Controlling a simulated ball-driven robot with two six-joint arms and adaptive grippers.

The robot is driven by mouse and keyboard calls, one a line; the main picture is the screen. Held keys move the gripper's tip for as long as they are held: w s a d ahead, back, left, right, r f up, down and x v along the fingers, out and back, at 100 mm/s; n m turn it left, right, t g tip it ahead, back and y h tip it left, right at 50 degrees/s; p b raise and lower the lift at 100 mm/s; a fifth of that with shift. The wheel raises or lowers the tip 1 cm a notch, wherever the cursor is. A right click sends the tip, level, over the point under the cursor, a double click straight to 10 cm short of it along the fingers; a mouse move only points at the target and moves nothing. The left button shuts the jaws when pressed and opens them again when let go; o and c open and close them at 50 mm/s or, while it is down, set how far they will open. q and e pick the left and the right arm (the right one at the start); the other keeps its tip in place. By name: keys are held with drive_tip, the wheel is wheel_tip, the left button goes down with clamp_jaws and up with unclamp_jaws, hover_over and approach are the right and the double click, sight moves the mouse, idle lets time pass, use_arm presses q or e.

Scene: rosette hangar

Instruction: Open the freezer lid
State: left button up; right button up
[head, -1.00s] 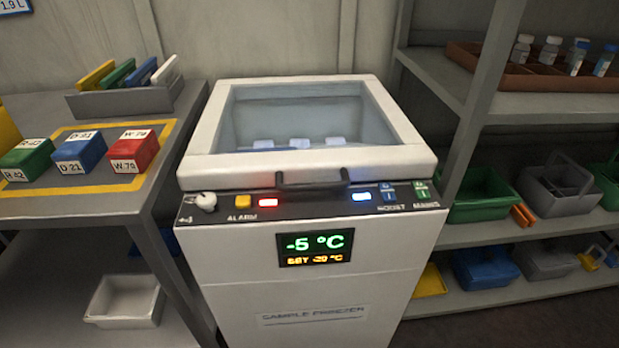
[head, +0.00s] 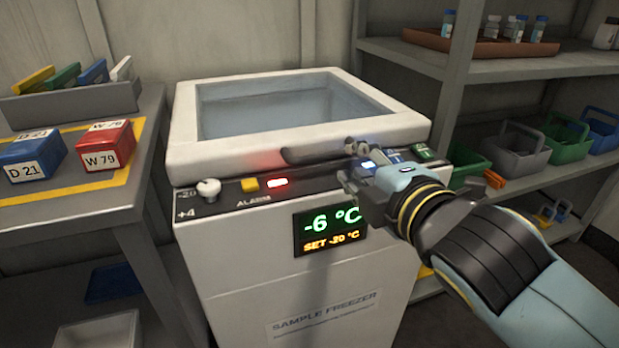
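The sample freezer (head: 290,275) stands in the middle of the head view. Its lid (head: 235,155), a white frame around a glass pane, lies flat and closed on the body. A dark handle (head: 305,155) runs along the lid's front edge. My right gripper (head: 357,152) is at the right end of this handle, its fingertips close to the bar. The gripper body hides that end of the handle, so I cannot tell whether the fingers touch or grip it. My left gripper is out of view.
The front panel has a white knob (head: 208,190), a yellow alarm button (head: 249,185) and a display (head: 328,230) reading -6 °C. A table (head: 150,110) with labelled boxes stands close on the left. A shelf rack (head: 455,75) with vials and baskets stands on the right.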

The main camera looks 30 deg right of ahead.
sight(333, 157)
drive_tip(key=x, duration=0.3)
drive_tip(key=f+b+x, duration=0.1)
drive_tip(key=x, duration=0.3)
drive_tip(key=f+x, duration=0.1)
drive_tip(key=x, duration=0.2)
drive_tip(key=shift+w+d+f, duration=0.1)
drive_tip(key=shift+w+d, duration=0.05)
drive_tip(key=shift+d, duration=0.1)
clamp_jaws()
drive_tip(key=shift+f, duration=0.1)
